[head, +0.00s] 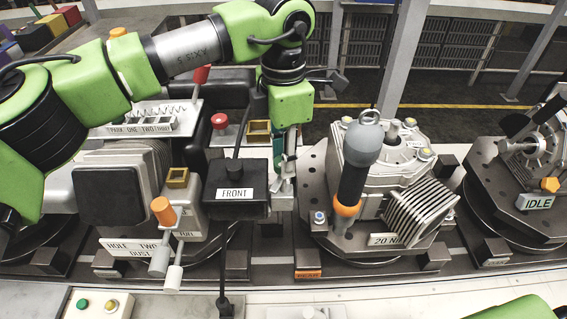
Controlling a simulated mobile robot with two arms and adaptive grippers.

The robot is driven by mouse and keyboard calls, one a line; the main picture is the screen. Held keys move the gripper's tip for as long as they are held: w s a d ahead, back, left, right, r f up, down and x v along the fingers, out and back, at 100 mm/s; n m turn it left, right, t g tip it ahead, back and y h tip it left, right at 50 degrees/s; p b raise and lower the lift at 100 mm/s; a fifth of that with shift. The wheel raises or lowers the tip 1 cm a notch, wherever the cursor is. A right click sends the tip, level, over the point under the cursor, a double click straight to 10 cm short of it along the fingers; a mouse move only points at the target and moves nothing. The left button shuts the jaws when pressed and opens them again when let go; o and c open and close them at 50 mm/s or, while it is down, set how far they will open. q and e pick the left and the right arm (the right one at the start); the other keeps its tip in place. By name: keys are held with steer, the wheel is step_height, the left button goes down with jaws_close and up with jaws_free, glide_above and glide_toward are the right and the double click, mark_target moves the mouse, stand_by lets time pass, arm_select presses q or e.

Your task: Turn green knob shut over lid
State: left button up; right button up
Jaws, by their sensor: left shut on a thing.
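My left arm reaches in from the upper left, and its gripper (284,188) points down beside the black box labelled FRONT (236,184). The gripper is shut on a narrow dark green piece that looks like the green knob (291,147). The knob is largely hidden by the fingers and wrist, so its turn angle cannot be told. I cannot tell for sure which part is the lid. My right gripper is not in view.
A grey gearbox (385,150) stands close right of the gripper, with an upright dark tool with an orange collar (353,185) in front. An orange-capped handle (163,210) and a red button (219,121) are left. An IDLE fixture (530,165) stands far right.

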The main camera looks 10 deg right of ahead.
arm_select(q)
steer(key=m+b, duration=0.1)
steer(key=m, duration=0.1)
steer(key=shift+m, duration=0.4)
steer(key=m, duration=0.2)
steer(key=shift+m+b, duration=0.35)
steer(key=shift+m, duration=0.05)
steer(key=m, duration=0.3)
steer(key=shift+r, duration=0.1)
steer(key=shift+w+m, duration=0.1)
steer(key=shift+m, duration=2)
steer(key=shift+r, duration=0.1)
steer(key=o, duration=1.1)
